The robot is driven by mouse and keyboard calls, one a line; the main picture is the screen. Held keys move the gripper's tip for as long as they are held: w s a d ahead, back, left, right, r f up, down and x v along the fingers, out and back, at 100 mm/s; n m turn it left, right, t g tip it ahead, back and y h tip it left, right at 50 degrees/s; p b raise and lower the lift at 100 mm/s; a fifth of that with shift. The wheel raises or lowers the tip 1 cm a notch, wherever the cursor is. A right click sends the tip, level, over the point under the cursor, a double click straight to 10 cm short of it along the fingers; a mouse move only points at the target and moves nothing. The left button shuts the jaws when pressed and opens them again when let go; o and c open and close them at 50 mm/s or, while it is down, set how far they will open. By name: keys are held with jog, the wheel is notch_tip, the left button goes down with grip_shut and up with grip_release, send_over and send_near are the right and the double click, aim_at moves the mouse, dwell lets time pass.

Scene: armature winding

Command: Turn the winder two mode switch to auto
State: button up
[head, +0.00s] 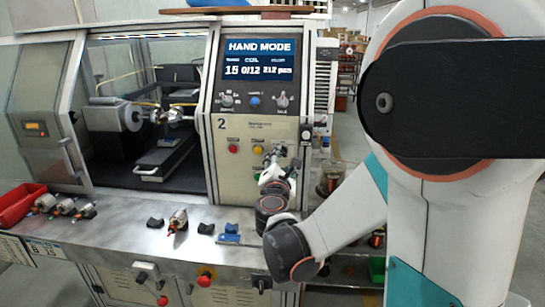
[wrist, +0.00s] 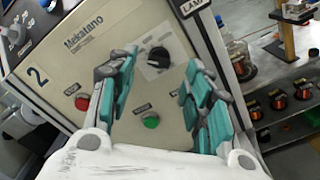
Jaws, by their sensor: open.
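The winder two panel (head: 238,185) carries a "2" and its screen (head: 259,60) reads HAND MODE. The black rotary switch (wrist: 158,57) sits on a pale plate to the right of the maker's label and shows between my fingers in the wrist view. In the head view my gripper (head: 277,160) is in front of the panel's lower right.
A red button (wrist: 82,103) and a green button (wrist: 151,121) lie below the switch. Other knobs (head: 254,101) sit under the screen. The steel bench (head: 130,225) below holds armatures and a red bin (head: 20,205). A shelf with copper spools (wrist: 278,103) stands to the right.

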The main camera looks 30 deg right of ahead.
aim_at(283, 153)
jog(key=shift+x, duration=2.55)
jog(key=c, duration=1.1)
